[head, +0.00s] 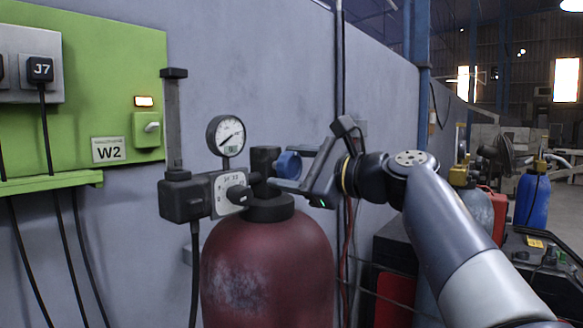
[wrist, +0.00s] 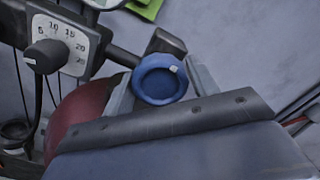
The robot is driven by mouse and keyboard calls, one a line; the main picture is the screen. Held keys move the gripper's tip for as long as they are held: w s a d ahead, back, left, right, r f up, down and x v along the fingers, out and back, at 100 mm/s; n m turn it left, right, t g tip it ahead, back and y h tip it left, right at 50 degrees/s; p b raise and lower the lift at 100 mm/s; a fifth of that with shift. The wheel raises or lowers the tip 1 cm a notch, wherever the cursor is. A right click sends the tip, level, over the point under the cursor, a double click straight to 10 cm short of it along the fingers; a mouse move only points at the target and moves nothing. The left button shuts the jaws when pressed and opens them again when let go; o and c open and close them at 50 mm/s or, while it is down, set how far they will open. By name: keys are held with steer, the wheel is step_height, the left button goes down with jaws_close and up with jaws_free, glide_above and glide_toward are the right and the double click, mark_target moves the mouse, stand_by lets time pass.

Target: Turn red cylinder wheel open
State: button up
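The dark red cylinder (head: 268,265) stands upright in front of the wall. Its black valve (head: 265,160) carries a round blue wheel (head: 288,164) on the right side. The wheel also shows face-on in the wrist view (wrist: 160,84), with a small white mark near its upper right rim. My gripper (head: 292,168) reaches in from the right, with one finger above and one below the wheel. In the wrist view my gripper's fingers (wrist: 160,88) flank the wheel closely on its left and right. Whether they touch or press it I cannot tell.
A round pressure gauge (head: 226,136) and a regulator with a scale dial (head: 230,190) sit left of the valve. A green panel (head: 95,80) hangs on the grey wall. More cylinders, one blue (head: 532,200), stand at the far right.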

steer(key=c, duration=0.6)
steer(key=shift+o, duration=0.2)
steer(key=shift+n, duration=0.3)
steer(key=n+b, duration=0.1)
steer(key=n, duration=0.1)
steer(key=n+b, duration=0.2)
steer(key=shift+f+n, duration=0.2)
steer(key=shift+n, duration=0.1)
steer(key=n+b, duration=0.3)
steer(key=n, duration=0.3)
steer(key=n+b, duration=0.3)
steer(key=n, duration=0.3)
steer(key=shift+n, duration=0.3)
steer(key=n+b, duration=0.2)
steer(key=n, duration=0.4)
